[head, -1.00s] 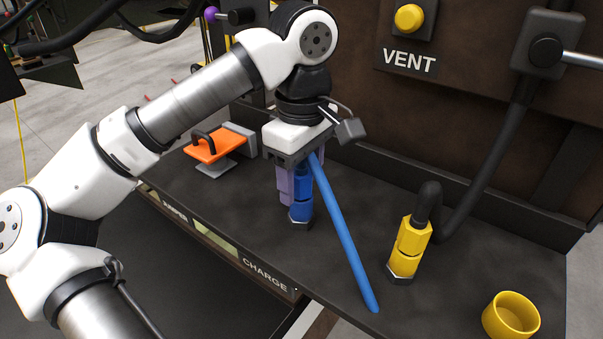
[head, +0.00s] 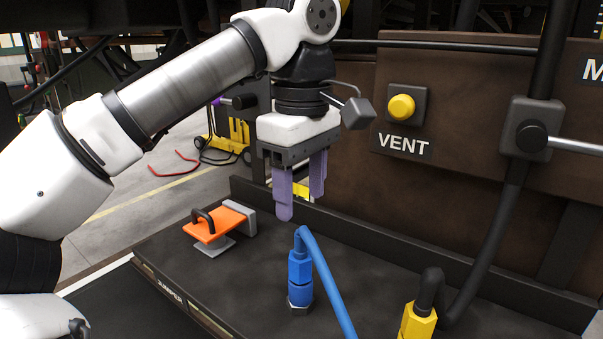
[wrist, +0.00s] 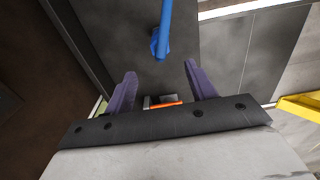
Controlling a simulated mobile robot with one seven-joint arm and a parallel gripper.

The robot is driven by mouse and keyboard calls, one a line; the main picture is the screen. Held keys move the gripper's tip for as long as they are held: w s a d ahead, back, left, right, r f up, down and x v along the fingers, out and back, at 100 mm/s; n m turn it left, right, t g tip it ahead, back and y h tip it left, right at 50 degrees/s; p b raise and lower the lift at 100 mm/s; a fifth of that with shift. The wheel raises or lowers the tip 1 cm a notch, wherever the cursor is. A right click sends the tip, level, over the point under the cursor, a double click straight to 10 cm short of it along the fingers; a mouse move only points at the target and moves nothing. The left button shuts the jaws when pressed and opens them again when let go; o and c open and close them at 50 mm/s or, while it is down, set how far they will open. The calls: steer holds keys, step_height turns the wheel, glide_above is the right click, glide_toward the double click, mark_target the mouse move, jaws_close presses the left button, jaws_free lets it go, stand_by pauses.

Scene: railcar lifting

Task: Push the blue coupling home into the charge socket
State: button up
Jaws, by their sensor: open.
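The blue coupling (head: 300,268) stands upright on the dark bench top in the head view, with a blue hose curving from its top down to the right. Its lower end sits at a dark hex socket (head: 299,302); I cannot tell how deep it is seated. My gripper (head: 301,204) is above the coupling, its purple fingers apart with nothing between them. In the wrist view, the coupling (wrist: 159,45) lies beyond the open fingertips (wrist: 159,70), clear of both. The CHARGE label is out of view.
An orange handled piece (head: 213,226) sits on the bench at the left. A yellow coupling (head: 417,322) with a black hose stands at the lower right. The back panel carries a yellow VENT button (head: 402,107) and a lever (head: 570,146). The bench between the couplings is mostly clear.

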steer(key=shift+r, duration=0.9)
